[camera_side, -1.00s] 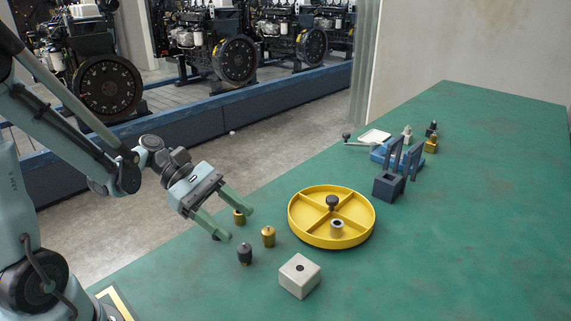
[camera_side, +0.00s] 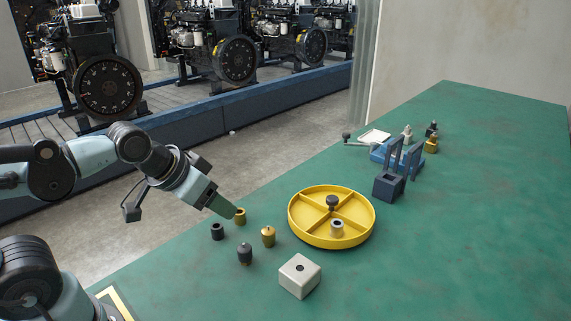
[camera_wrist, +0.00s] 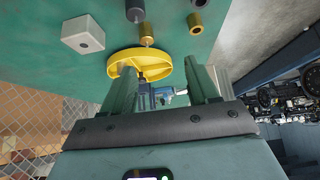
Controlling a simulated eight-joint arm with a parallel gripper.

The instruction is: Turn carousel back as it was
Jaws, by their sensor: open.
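The yellow carousel (camera_side: 304,232) is a round tray with raised dividers and a dark centre knob (camera_side: 332,202). It stands on the green table, and a grey ring-like part (camera_side: 337,227) sits in its front compartment. My gripper (camera_side: 229,211) is left of the carousel, above the table and apart from it, its fingers angled down to the right. In the wrist view my gripper (camera_wrist: 162,82) has its two green fingers spread with nothing held between them.
Brass pieces (camera_side: 268,237) and dark pieces (camera_side: 245,254) stand left of the carousel, near my gripper. A pale block with a hole (camera_side: 299,277) is in front. A dark blue slotted fixture (camera_side: 388,187) and small parts stand behind right. The right side of the table is clear.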

